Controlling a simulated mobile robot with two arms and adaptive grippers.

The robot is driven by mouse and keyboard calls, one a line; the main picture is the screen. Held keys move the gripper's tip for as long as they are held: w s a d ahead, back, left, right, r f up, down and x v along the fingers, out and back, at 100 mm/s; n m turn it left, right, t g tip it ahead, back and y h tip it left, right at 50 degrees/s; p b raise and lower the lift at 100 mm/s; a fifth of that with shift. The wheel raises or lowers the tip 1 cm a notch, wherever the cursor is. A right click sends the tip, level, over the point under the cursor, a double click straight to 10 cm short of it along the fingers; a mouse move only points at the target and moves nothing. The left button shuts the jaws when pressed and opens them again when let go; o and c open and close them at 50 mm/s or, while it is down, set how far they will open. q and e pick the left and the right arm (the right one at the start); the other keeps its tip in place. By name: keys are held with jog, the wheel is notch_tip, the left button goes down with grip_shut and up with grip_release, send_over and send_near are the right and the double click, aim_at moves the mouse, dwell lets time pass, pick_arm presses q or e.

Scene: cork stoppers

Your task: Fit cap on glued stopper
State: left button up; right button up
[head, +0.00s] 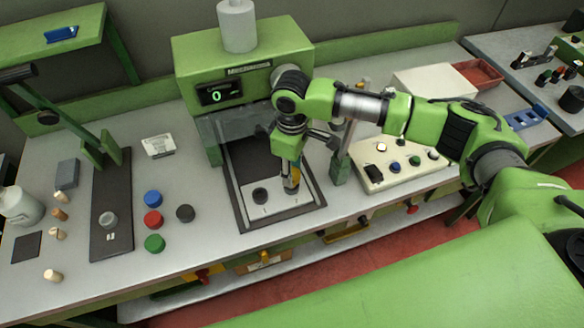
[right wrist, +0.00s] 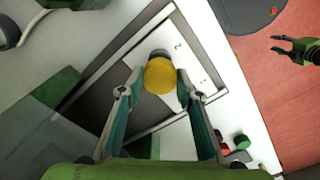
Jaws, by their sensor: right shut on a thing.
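My right gripper (head: 291,188) points down over the right side of the light plate (head: 283,208) in the press base. It is shut on a yellow cap (right wrist: 160,76), which sits between the fingertips in the right wrist view. A dark round holder (head: 292,197) is just beneath it, mostly hidden. I cannot tell whether the cap touches what is below, and no stopper shows there. Another dark holder (head: 260,195) stands to the left on the same plate. My left gripper (right wrist: 283,45) shows small in the right wrist view, fingers apart and empty, over the red floor.
The green press (head: 243,62) with a clear guard stands behind the plate. Blue (head: 153,198), red (head: 153,218), green (head: 155,243) and dark (head: 185,213) caps lie left. A button box (head: 400,166) is right of my gripper.

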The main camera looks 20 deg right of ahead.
jog(key=shift+f, duration=0.75)
dwell(0.8)
jog(key=o, duration=0.9)
jog(key=shift+c, duration=0.2)
jog(key=shift+r, duration=0.1)
notch_tip(320, 180, up, 12)
